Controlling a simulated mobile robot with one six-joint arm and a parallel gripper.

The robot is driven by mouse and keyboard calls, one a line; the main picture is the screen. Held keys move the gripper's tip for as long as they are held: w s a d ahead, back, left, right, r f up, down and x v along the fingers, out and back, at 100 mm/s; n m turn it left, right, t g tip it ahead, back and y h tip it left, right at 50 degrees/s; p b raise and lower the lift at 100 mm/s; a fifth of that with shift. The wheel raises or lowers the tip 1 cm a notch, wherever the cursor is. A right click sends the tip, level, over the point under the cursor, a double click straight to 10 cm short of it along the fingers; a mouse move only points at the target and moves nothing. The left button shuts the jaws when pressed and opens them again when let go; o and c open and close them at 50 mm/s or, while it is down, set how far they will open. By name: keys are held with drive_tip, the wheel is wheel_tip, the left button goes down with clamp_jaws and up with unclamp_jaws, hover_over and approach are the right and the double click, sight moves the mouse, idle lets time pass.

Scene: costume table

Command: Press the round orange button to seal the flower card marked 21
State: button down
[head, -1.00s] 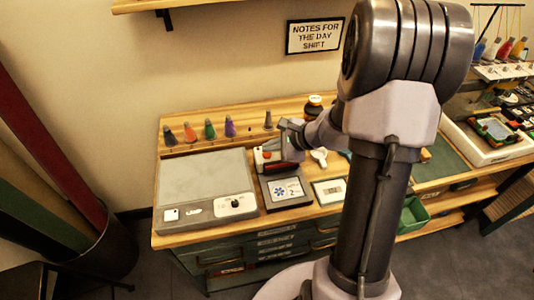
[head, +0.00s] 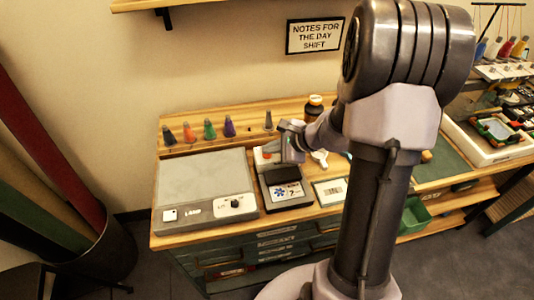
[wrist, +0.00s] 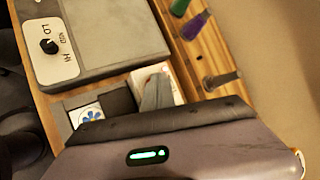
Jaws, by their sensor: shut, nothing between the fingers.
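The sealing device (head: 263,195) stands on the bench, with a white housing (head: 262,163) at its back. A little of the orange button (head: 268,151) shows on top of the housing, mostly hidden by my gripper. A white card with a blue flower (head: 288,190) lies in the device below a black plate (head: 284,173). The number on it is too small to read; the flower also shows in the wrist view (wrist: 88,116). My gripper (head: 289,158) is shut and empty at the housing. In the wrist view its grey fingers (wrist: 157,88) overlap the housing; contact with the button is hidden.
A grey flat machine with a dial (head: 235,203) is close on the left. Several coloured cones (head: 210,129) and a dark jar (head: 315,108) stand along the back. Another framed card (head: 330,191) lies to the right, near my arm.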

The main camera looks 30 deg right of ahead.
sight(270, 156)
drive_tip(key=shift+r, duration=0.1)
drive_tip(key=shift+r+p, duration=0.55)
drive_tip(key=shift+r, duration=0.15)
wheel_tip(270, 156, up, 5)
drive_tip(key=p, duration=0.3)
drive_tip(key=shift+r+p, duration=0.1)
drive_tip(key=shift+p, duration=0.3)
